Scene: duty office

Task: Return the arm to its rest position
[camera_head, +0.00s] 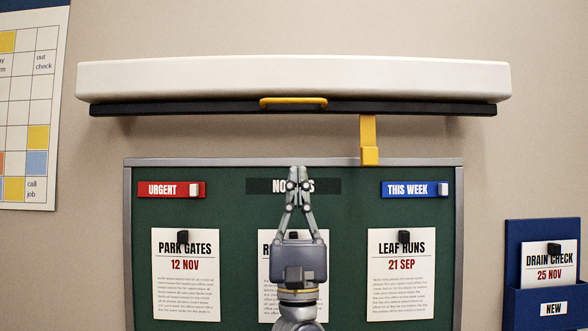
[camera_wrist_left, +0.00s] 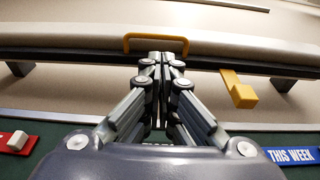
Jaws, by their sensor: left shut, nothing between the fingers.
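My left gripper (camera_head: 297,183) is raised in front of the green notice board (camera_head: 345,215), pointing up. Its fingers are together with nothing between them. It covers part of the dark title plate (camera_head: 322,186) and most of the middle notice (camera_head: 265,285). In the left wrist view the closed fingers (camera_wrist_left: 161,58) show in front of the yellow handle (camera_wrist_left: 135,37), but I cannot tell from there whether they touch it. In the head view the yellow handle (camera_head: 293,101) is well above the fingertips. My right gripper is in neither view.
A white housing (camera_head: 290,80) with a black bar juts out above the board, and a yellow tab (camera_head: 368,140) hangs below it. Notices PARK GATES (camera_head: 185,290) and LEAF RUNS (camera_head: 402,290) flank my arm. A blue holder (camera_head: 512,270) is at right, a calendar (camera_head: 25,100) at left.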

